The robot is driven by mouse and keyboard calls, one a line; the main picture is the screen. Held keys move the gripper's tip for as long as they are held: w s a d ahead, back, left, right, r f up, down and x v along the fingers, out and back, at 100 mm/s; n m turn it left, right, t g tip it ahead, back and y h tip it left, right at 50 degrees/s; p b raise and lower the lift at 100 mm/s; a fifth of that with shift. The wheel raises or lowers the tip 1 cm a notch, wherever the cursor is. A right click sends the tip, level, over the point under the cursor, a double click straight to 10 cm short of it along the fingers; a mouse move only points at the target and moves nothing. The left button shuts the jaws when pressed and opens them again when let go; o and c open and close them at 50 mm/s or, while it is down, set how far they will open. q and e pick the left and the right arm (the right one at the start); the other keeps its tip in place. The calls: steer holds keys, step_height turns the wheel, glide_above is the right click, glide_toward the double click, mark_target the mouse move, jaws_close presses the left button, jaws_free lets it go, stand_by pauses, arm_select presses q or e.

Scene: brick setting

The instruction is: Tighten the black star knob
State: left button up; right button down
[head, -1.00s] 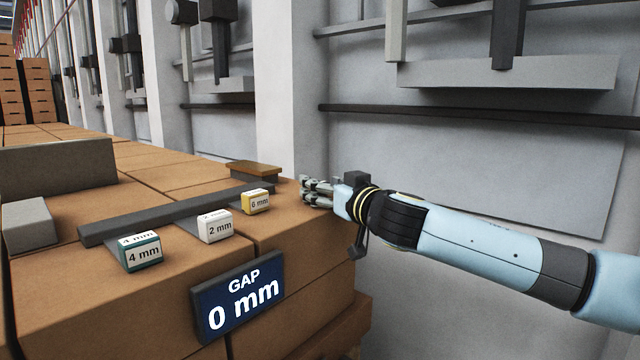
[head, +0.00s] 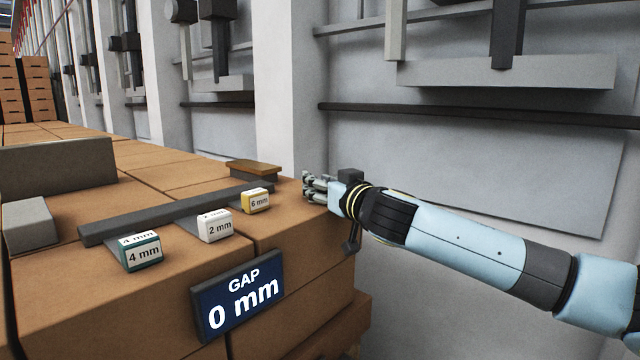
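I cannot make out a black star knob in the head view. My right gripper (head: 318,187) comes in from the right, over the right end of the brick stack. Its fingers point left, to the right of the yellow 6 mm block, and look apart from it. The fingers are small and overlap, so I cannot tell whether they are open or shut. No held object shows. A blue sign (head: 238,296) on the front of the stack reads "GAP 0 mm". My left gripper is not in view.
A teal 4 mm block (head: 143,253), a white 2 mm block (head: 215,227) and a yellow 6 mm block (head: 256,201) sit along a dark grey bar (head: 160,217) on the brick stack (head: 60,290). Grey blocks (head: 60,165) stand at left. A pale wall rises behind.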

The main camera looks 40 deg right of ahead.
steer(key=m+h, duration=0.1)
steer(key=h, duration=0.1)
steer(key=m+g+h+b, duration=0.1)
steer(key=h, duration=0.1)
steer(key=shift+f+m+g, duration=0.1)
steer(key=shift+m+g, duration=0.2)
steer(key=shift+m, duration=0.1)
stand_by(0.7)
steer(key=c, duration=0.9)
jaws_free()
steer(key=shift+s+a, duration=0.1)
steer(key=v, duration=1.1)
steer(key=shift+s+a, duration=0.15)
steer(key=shift+s, duration=0.2)
